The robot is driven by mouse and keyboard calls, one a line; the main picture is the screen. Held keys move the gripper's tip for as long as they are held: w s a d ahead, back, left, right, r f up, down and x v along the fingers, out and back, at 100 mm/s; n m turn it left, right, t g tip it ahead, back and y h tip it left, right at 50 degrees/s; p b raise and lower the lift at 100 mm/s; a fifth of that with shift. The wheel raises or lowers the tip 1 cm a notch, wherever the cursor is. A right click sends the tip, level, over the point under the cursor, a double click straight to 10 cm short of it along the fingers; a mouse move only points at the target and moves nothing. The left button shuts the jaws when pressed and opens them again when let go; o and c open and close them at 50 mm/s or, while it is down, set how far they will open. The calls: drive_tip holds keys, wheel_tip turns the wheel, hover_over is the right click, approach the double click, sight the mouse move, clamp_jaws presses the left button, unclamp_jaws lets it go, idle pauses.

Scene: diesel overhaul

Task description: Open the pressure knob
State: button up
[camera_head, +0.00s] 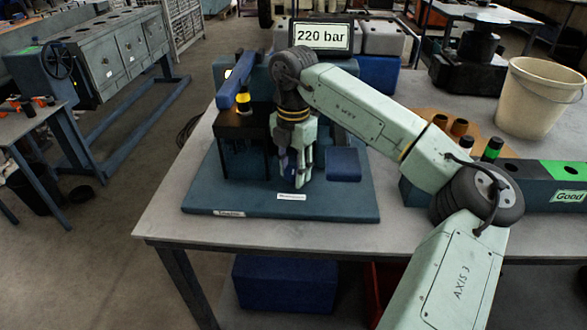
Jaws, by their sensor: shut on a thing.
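My gripper (293,175) points down over the blue base plate (345,205) of the test stand on the table. Its fingers are shut on the pressure knob, which is mostly hidden between and behind them, so I cannot tell how far it is turned. A display (321,36) behind the stand reads "220 bar". A small white label (291,197) lies on the plate just below the fingertips; its text is too small to read.
A blue lever (237,82) and a black part with a yellow band (243,101) stand left of my gripper. A blue block (343,164) is close on its right. A rack marked "Good" (540,172) and a white bucket (540,97) are at the right.

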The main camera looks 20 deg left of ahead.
drive_tip(key=shift+n+b, duration=0.3)
drive_tip(key=shift+n, duration=0.1)
drive_tip(key=shift+f+n+b, duration=0.1)
drive_tip(key=shift+n+b, duration=0.6)
drive_tip(key=shift+n, duration=0.3)
drive_tip(key=n+b, duration=0.1)
drive_tip(key=n, duration=0.1)
drive_tip(key=shift+n, duration=0.3)
drive_tip(key=n+b, duration=0.1)
drive_tip(key=n, duration=0.5)
drive_tip(key=shift+n, duration=0.3)
drive_tip(key=o, duration=1.1)
drive_tip(key=shift+o, duration=0.2)
